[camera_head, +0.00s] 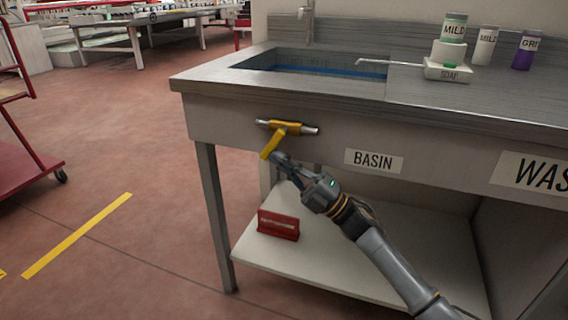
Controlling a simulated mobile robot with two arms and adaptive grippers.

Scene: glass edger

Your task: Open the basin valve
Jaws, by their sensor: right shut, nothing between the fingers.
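The basin valve (287,127) is on the front panel of the sink bench, a short metal pipe with a yellow body. Its yellow lever (272,144) slants down and to the left, out from the pipe. My right gripper (277,158) is just below and to the right of the lever, with its fingers shut and empty. The fingertips are close to the lever; I cannot tell whether they touch it. The basin (300,66) in the bench top has blue along its inside. A "BASIN" label (374,161) is to the right of the valve. My left gripper is not in view.
A bench leg (216,215) stands left. A red cart (30,165) is farther left, with open floor between.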

